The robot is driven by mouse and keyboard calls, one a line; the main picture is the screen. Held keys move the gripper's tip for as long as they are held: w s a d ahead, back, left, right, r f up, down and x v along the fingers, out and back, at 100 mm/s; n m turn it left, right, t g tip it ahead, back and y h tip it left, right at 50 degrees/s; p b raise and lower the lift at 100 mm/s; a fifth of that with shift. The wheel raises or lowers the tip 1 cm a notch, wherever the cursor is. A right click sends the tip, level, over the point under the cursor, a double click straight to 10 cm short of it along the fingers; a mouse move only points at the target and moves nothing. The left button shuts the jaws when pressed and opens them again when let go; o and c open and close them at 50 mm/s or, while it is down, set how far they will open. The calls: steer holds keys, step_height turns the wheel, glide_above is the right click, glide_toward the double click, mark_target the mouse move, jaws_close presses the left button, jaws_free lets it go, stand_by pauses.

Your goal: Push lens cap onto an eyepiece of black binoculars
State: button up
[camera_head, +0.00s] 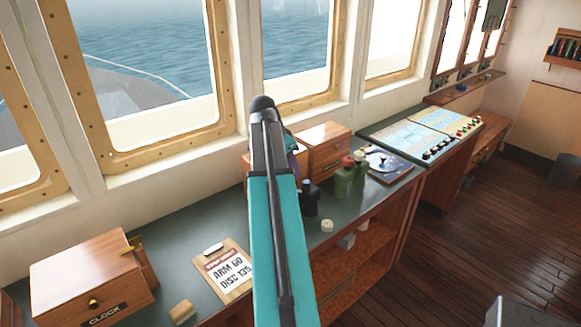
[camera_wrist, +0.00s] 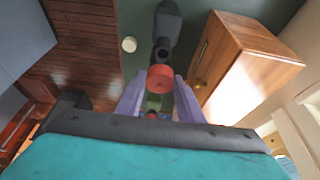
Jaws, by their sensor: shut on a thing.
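The black binoculars (camera_wrist: 167,25) stand on the dark green counter in the wrist view. They also show just right of my arm in the head view (camera_head: 310,198). One eyepiece (camera_wrist: 162,52) points toward my gripper (camera_wrist: 159,84). My gripper's purple fingers are shut on a round red-orange piece, apparently the lens cap (camera_wrist: 160,77). The cap appears close to the eyepiece and overlaps its lower edge in the wrist view; I cannot tell whether they touch. In the head view my arm mostly hides the gripper, and the held cap is not visible.
A pale round disc (camera_wrist: 129,44) lies on the counter near the binoculars. A wooden box (camera_wrist: 240,58) stands close on the gripper's right in the wrist view. A clipboard (camera_head: 222,270) lies left of my arm.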

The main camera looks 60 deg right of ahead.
steer(key=shift+f, duration=0.1)
steer(key=shift+f+b, duration=1.45)
steer(key=shift+f, duration=1.15)
steer(key=shift+f+b, duration=0.3)
steer(key=shift+f, duration=0.55)
stand_by(1.5)
stand_by(0.4)
steer(key=o, duration=1.5)
steer(key=shift+r, duration=0.1)
steer(key=shift+r+p, duration=1.95)
steer(key=shift+r, duration=1.45)
